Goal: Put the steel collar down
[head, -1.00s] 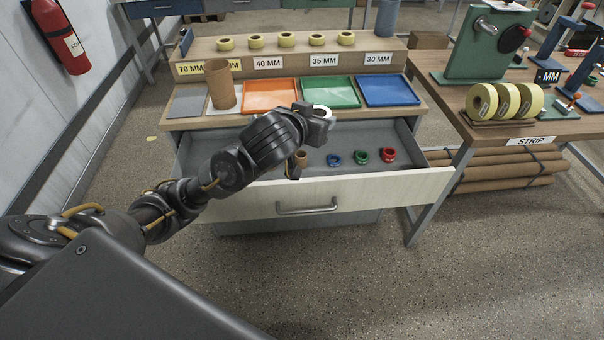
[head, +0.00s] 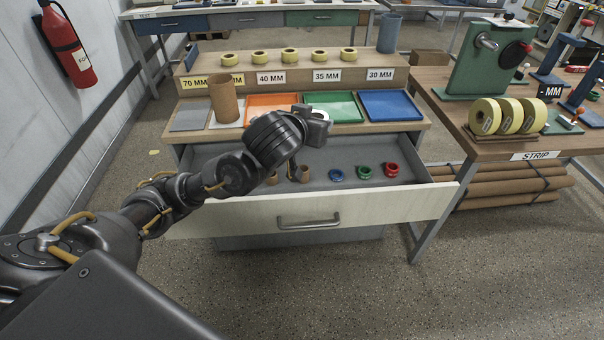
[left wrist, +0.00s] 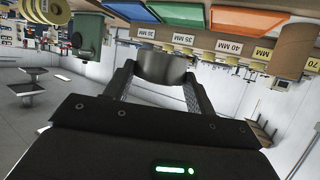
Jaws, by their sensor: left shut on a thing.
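The steel collar (left wrist: 163,68) is a short, smooth grey ring between the two fingers of my left gripper (left wrist: 161,82) in the left wrist view. The gripper is shut on it. In the head view my left gripper (head: 316,126) is in front of the orange and green trays, over the back of the open drawer. Only a bright bit of the collar (head: 321,113) shows there, against the green tray (head: 345,121); the rest is hidden by the gripper. I cannot tell its height above the surface. My right gripper is not in view.
The open drawer (head: 400,196) holds blue, green and red rings and brown cores (head: 303,174). Behind it stand a grey pad (head: 190,116), a brown tube (head: 224,98), an orange tray (head: 268,101) and a blue tray (head: 391,105). A side bench (head: 500,147) stands at right.

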